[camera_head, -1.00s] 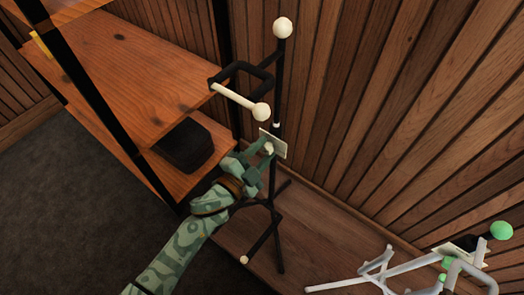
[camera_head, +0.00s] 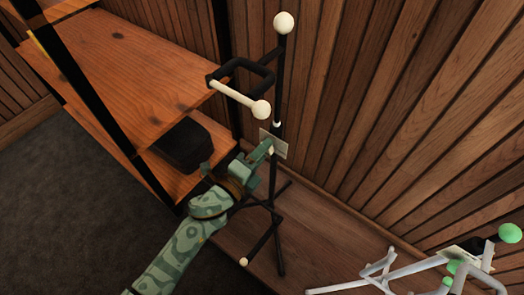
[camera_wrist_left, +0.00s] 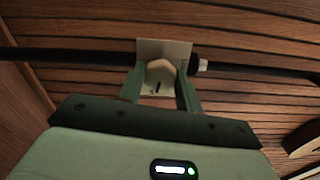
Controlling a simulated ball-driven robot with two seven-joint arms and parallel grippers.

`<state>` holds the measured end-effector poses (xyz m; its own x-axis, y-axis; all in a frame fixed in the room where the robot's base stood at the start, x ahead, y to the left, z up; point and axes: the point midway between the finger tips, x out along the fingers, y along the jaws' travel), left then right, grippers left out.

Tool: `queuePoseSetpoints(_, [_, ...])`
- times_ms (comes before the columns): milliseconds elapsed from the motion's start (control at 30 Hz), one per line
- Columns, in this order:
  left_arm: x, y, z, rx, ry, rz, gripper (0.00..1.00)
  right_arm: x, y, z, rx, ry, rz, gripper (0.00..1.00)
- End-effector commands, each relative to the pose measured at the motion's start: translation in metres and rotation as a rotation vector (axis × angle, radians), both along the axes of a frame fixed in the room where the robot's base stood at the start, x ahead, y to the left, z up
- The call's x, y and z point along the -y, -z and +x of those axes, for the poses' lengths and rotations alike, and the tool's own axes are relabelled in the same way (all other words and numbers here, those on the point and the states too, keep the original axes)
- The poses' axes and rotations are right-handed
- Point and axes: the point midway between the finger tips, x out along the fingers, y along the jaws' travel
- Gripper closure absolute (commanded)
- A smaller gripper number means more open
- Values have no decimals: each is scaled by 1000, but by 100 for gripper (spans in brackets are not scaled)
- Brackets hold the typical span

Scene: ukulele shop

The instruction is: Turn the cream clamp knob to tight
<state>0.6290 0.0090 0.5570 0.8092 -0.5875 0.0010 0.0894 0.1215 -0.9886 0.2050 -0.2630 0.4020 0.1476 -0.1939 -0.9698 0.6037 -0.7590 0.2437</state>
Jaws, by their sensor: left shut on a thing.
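The dark ukulele stand (camera_head: 280,88) rises upright with cream tips and a cream-armed yoke. A pale plate (camera_head: 278,136) sits on its pole. In the left wrist view, the cream clamp knob (camera_wrist_left: 160,73) shows in front of this plate (camera_wrist_left: 176,46), with a small dark mark low on its face. My left gripper (camera_head: 268,148) is shut on the knob, one finger on each side; the left wrist view also shows the gripper (camera_wrist_left: 160,84). In the head view the fingers mostly hide the knob. My right gripper is not in view.
A wooden shelf unit (camera_head: 150,65) with black posts stands left, with a dark box (camera_head: 183,146) on its lower shelf. A white stand with green tips (camera_head: 509,233) is at lower right. A slatted wall (camera_head: 400,110) is close behind; dark floor (camera_head: 60,200) is clear.

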Motion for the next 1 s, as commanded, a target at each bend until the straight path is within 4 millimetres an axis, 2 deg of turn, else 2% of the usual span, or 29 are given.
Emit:
queuePoseSetpoints(600, [0, 3, -1, 18, 2, 36, 88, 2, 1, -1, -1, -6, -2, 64])
queuePoseSetpoints(633, [0, 3, -1, 18, 2, 36, 57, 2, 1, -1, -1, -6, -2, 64])
queuePoseSetpoints(700, [0, 3, -1, 19, 1, 35, 45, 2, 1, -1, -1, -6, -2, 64])
queuePoseSetpoints(1000, [0, 1, -1, 21, 1, 32, 45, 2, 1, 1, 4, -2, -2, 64])
